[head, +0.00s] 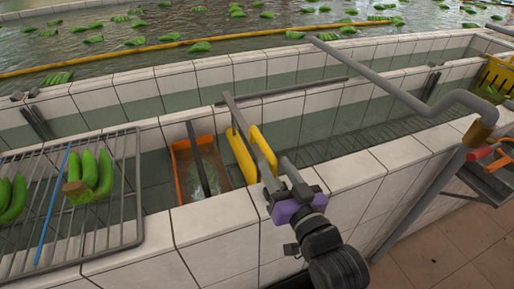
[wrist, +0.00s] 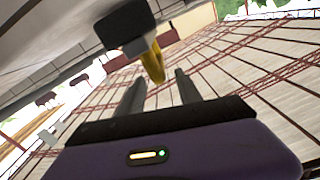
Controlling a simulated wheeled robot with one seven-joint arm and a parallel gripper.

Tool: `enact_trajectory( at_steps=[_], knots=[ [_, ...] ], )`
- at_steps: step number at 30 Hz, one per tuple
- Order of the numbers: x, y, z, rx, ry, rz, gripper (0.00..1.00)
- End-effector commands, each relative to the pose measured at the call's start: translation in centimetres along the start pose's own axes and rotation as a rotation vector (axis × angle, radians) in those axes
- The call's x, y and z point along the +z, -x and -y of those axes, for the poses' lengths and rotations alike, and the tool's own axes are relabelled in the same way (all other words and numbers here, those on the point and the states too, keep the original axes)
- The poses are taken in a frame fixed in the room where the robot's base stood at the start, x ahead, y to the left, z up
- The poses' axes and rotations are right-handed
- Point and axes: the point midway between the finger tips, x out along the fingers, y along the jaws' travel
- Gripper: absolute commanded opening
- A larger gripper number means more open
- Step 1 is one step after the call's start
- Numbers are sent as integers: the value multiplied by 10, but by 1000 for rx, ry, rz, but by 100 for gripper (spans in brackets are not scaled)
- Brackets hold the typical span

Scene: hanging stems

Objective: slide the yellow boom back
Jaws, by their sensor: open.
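A long yellow boom (head: 190,43) lies across the water of the tank in the head view. A shorter yellow piece (head: 241,155) stands close to my gripper, beside a grey bar, above the near trough. I cannot tell whether it belongs to the boom. In the wrist view a yellow bar (wrist: 153,62) with a dark block (wrist: 125,25) at its end appears beyond and between my fingers. My gripper (head: 276,172) is over the near tiled wall. Its fingers (wrist: 160,85) are apart, with nothing clearly held. Contact with the yellow piece cannot be told.
An orange crate (head: 182,180) sits in the trough left of my gripper. A wire rack (head: 132,225) with green bananas (head: 100,172) is at left. A bent grey pipe (head: 400,92) crosses at right. A yellow crate (head: 497,72) stands at far right. Green bunches float in the tank.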

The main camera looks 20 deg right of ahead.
Motion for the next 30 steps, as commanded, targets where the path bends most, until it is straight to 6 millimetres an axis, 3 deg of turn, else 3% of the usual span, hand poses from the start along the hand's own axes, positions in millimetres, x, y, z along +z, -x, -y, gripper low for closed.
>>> enact_trajectory(
  at_steps=[15, 26, 30],
  knots=[
    [0, -67, 0, 0, 1, 0, 41],
    [0, -73, 0, 0, 1, 0, 41],
    [0, -73, 0, 0, 1, 0, 18]
  ],
)
